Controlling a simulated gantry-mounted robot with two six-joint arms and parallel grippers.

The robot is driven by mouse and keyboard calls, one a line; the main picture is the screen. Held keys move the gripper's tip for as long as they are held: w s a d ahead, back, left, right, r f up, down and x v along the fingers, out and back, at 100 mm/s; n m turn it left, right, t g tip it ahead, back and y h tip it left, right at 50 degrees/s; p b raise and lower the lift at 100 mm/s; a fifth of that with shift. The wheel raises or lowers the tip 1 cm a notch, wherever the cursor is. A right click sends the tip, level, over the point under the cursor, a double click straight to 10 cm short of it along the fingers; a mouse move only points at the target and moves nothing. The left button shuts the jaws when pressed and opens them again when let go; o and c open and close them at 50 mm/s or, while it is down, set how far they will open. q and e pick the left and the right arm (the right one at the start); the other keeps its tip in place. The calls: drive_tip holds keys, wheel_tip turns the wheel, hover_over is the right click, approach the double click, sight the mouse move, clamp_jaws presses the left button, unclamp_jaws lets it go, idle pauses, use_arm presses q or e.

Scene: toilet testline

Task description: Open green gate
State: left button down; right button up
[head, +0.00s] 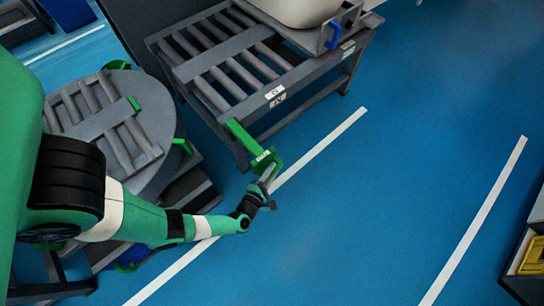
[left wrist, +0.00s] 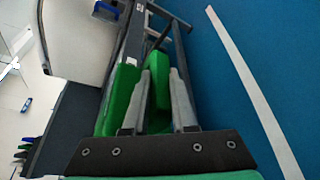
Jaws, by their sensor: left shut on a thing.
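The green gate (head: 243,138) is a bar at the near corner of the roller conveyor (head: 220,58), with a small label near its outer end. My left gripper (head: 268,174) is at the gate's outer end, above the floor, with my arm reaching in from the left. In the left wrist view the green gate (left wrist: 121,92) runs beside and between the two grey fingers of my left gripper (left wrist: 160,80), which are shut on its green end part. The exact contact is partly hidden by the fingers. My right gripper is not in view.
A round roller turntable (head: 160,105) with green parts stands left of the conveyor. A white toilet bowl (head: 296,8) sits on a grey tray at the conveyor's far end. Blue floor with white lines lies open to the right; a yellow bin (head: 532,257) is at the right edge.

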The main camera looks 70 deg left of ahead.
use_arm(q)
drive_tip(key=shift+w+d, duration=0.25)
drive_tip(key=shift+d, duration=0.15)
drive_tip(key=shift+s+a, duration=0.25)
drive_tip(key=shift+a, duration=0.1)
drive_tip(key=c, duration=0.7)
unclamp_jaws()
drive_tip(key=shift+a, duration=0.15)
drive_tip(key=shift+s+d+r, duration=0.1)
drive_tip(key=shift+s+d, duration=0.1)
drive_tip(key=shift+d, duration=0.15)
drive_tip(key=shift+p+v, duration=1.95)
drive_tip(key=shift+v, duration=3.5)
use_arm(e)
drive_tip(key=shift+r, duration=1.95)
use_arm(q)
drive_tip(key=shift+s+a, duration=0.1)
